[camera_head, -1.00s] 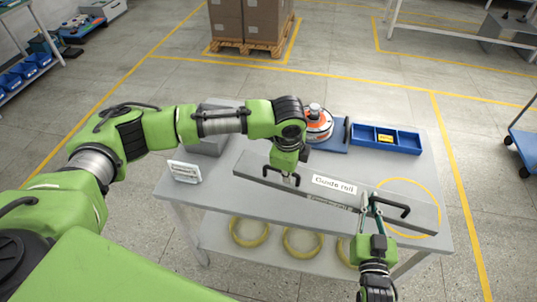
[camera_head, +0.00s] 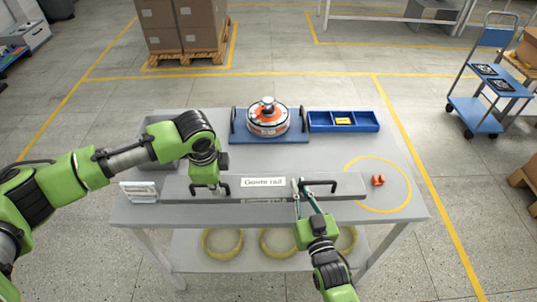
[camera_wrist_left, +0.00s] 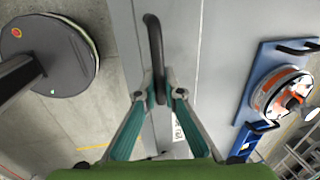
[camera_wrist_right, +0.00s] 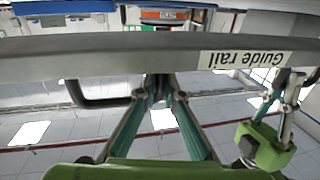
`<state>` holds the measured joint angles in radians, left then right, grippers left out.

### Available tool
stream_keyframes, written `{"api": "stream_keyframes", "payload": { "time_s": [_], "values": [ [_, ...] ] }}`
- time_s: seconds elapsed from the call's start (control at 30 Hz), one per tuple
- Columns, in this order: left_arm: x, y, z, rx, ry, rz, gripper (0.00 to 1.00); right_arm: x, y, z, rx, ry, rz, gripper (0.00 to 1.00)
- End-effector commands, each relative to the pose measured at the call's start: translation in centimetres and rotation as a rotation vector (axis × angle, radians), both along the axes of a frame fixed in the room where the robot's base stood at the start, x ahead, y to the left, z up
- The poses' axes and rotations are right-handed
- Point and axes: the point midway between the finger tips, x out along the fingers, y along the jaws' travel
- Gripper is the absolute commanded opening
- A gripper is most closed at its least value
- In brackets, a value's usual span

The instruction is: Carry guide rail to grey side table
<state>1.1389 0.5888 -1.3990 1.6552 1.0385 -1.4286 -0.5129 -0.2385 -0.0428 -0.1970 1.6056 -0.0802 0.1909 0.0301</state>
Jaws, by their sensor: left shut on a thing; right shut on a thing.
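The guide rail (camera_head: 345,187) is a long grey bar with a white "Guide rail" label and two black handles. It lies level across the head view over the front part of the grey table (camera_head: 150,213); I cannot tell its height above the top. My left gripper (camera_head: 213,188) is shut on the left handle, which shows between its fingers in the left wrist view (camera_wrist_left: 160,95). My right gripper (camera_head: 298,190) is shut on the right handle (camera_head: 320,183). The right wrist view shows the rail (camera_wrist_right: 130,62) close beyond the fingers.
A small orange part (camera_head: 378,180) lies inside a yellow circle. A blue cart (camera_head: 470,108) stands right.

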Motion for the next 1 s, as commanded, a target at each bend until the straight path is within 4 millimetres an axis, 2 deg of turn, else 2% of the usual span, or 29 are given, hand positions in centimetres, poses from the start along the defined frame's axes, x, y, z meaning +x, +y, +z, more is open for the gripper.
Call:
{"api": "stream_keyframes", "payload": {
  "time_s": [0.03, 0.33, 1.0],
  "values": [
    [0.0, -0.1, 0.1, -0.001, -0.001, -0.003, 0.00, 0.1, 0.0, 0.5, 0.001, -0.011, 0.001, 0.00],
    [0.0, -0.1, -0.5, -0.001, -0.001, -0.003, 0.00, 0.1, 0.1, -0.1, 0.001, -0.011, 0.001, 0.00],
    [0.0, -0.1, -3.7, -0.002, -0.002, -0.004, 0.00, 0.1, 0.1, -3.3, 0.002, -0.011, 0.001, 0.00]
  ]
}}
